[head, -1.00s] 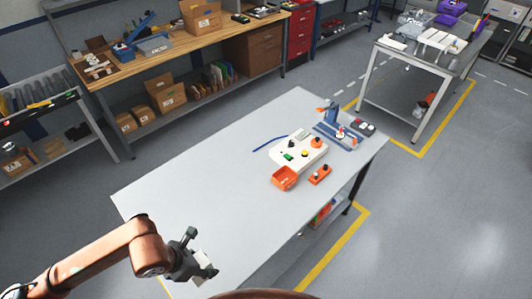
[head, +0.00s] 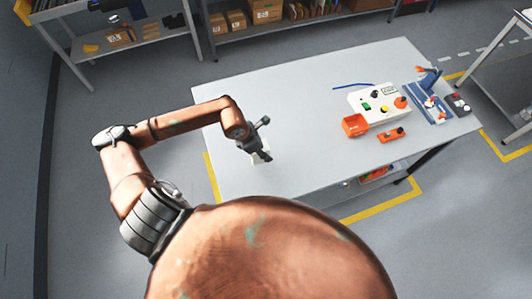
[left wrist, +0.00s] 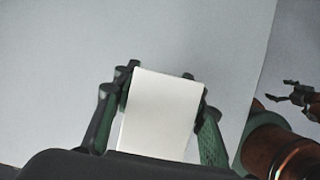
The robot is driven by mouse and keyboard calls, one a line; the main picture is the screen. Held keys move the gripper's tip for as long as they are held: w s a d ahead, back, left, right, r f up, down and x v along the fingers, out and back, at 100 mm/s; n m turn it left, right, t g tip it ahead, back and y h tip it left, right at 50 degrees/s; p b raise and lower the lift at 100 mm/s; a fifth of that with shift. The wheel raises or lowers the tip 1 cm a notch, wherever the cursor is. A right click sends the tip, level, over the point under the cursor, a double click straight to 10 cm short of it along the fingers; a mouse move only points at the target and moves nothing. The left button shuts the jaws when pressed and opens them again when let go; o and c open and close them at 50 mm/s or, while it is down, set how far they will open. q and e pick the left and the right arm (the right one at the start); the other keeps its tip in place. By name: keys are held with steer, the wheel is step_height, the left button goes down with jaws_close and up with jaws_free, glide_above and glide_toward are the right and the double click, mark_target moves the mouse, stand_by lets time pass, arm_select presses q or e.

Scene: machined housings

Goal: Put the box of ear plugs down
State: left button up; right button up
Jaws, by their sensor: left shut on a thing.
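My left gripper (head: 260,152) is over the left part of the grey table (head: 310,110), near its front edge. It is shut on a pale, plain box (head: 262,158), taken to be the box of ear plugs. In the left wrist view the white box (left wrist: 163,110) sits between the two green-lined fingers (left wrist: 160,115), with grey tabletop behind it. Most of the box is hidden by the gripper in the head view. I cannot tell whether the box touches the table. My right gripper (left wrist: 295,93) shows small at the right edge of the left wrist view.
On the table's right part stand a white control box (head: 378,103), an orange bin (head: 355,125), an orange button block (head: 391,135) and a blue fixture (head: 428,100). A blue strip (head: 353,86) lies behind them. The table's left and middle are clear.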

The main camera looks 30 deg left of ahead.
arm_select(q)
steer(key=shift+w+f, duration=0.25)
steer(key=shift+f, duration=0.05)
steer(key=shift+a+f, duration=0.1)
step_height(320, 180, down, 3)
steer(key=shift+w+r+p, duration=0.1)
steer(key=shift+w+p, duration=0.05)
steer(key=shift+p, duration=0.3)
steer(key=shift+f, duration=0.35)
steer(key=o, duration=0.7)
steer(key=shift+f, duration=0.2)
steer(key=o, duration=0.5)
steer(key=shift+r, duration=0.1)
arm_select(e)
steer(key=shift+s+r, duration=0.25)
steer(key=shift+s, duration=0.6)
